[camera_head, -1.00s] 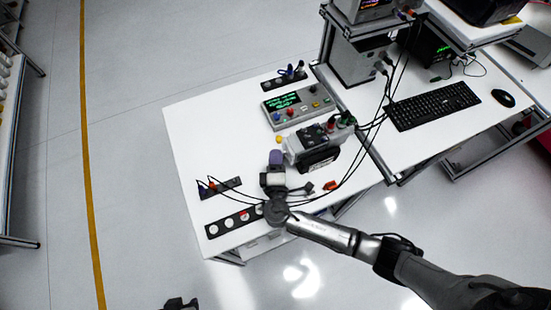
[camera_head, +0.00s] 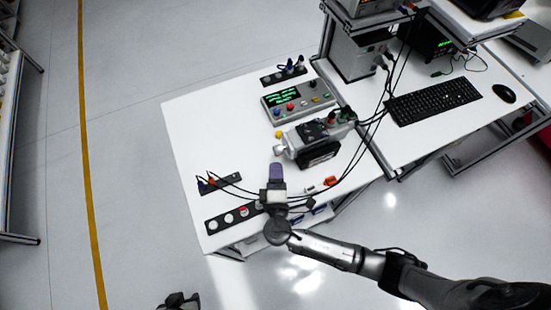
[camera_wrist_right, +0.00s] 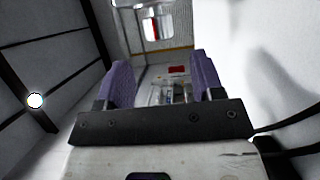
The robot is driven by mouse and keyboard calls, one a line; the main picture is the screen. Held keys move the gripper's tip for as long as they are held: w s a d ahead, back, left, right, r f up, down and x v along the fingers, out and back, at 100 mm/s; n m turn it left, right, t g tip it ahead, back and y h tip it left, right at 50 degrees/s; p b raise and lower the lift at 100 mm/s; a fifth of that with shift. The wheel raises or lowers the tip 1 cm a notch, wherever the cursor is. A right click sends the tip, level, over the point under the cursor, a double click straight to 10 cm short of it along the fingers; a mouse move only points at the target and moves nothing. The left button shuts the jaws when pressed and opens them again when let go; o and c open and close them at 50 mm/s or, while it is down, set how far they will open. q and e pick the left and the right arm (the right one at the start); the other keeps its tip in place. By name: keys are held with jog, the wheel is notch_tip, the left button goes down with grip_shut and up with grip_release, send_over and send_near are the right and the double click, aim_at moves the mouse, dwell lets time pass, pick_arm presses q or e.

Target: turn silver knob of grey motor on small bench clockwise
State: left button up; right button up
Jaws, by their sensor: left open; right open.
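The grey motor (camera_head: 316,144) with black parts lies on the small white bench (camera_head: 190,130). Its silver knob (camera_head: 280,150) is at its left end, uncovered in the head view. My right gripper (camera_head: 276,168), with purple fingers, is just below the knob in the picture, apart from it. In the right wrist view its two fingers (camera_wrist_right: 165,80) stand wide apart with nothing clamped between them. My left gripper (camera_head: 180,301) is at the bottom edge of the head view, off the bench, only partly visible.
A grey control box (camera_head: 298,98) with a green display stands behind the motor. Socket strips (camera_head: 219,184) and black cables lie along the bench's left and front. A keyboard (camera_head: 433,102) and mouse (camera_head: 503,94) are on the neighbouring desk. The bench's left middle is clear.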

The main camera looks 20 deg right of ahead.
jog(key=v, duration=0.7)
jog(key=shift+s+a+b, duration=0.15)
jog(key=shift+s+b, duration=0.15)
